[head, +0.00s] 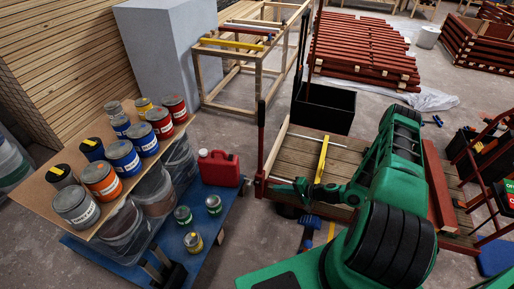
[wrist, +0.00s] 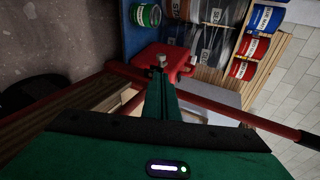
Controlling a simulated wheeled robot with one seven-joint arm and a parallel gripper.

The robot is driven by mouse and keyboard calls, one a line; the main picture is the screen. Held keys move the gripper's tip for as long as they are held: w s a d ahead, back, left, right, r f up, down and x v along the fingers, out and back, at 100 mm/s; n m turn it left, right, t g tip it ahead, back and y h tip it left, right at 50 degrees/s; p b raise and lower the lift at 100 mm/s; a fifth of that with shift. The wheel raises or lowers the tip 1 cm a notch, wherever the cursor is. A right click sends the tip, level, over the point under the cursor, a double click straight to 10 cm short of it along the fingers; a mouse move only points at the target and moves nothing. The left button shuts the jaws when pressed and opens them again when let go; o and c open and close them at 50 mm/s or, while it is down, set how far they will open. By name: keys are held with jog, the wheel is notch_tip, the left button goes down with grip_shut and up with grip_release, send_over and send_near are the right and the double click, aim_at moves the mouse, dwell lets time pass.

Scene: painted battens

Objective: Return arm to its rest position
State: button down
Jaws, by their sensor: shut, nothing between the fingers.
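My green arm reaches from the lower right of the head view out over a low cart with a wooden-plank top (head: 300,160). My gripper (head: 308,190) is at the arm's far end, above the front left part of the cart. It is shut and holds nothing. In the wrist view the shut gripper (wrist: 160,70) points toward a red jerrycan (wrist: 178,62), which lies beyond the fingertips. The gap between them is hard to judge there. In the head view the jerrycan (head: 220,168) stands well to the left of my gripper.
A yellow batten (head: 322,158) lies on the cart beside my gripper. A red upright handle (head: 261,130) rises at the cart's left corner. Paint cans (head: 123,158) crowd a board on the left, above a blue platform (head: 230,205). Bare floor lies between platform and cart.

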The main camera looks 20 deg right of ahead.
jog(key=shift+r, duration=0.1)
jog(key=s+d+r+n+g+h, duration=0.2)
jog(key=s+d+r+g, duration=0.1)
jog(key=r, duration=0.8)
jog(key=s+d+r+n+g+h, duration=0.1)
jog(key=s+d+r+n+g, duration=0.15)
jog(key=r, duration=0.75)
jog(key=s+d+r+n+g+h, duration=0.2)
jog(key=s+r+g, duration=0.15)
jog(key=r, duration=0.75)
jog(key=s+a+r+m+h, duration=0.1)
jog(key=s+r, duration=0.9)
jog(key=s, duration=0.2)
jog(key=s+a+r+m+h, duration=0.1)
jog(key=s+r+m+h, duration=0.1)
jog(key=s+r, duration=0.8)
jog(key=shift+s+g, duration=0.3)
jog(key=shift+s, duration=0.9)
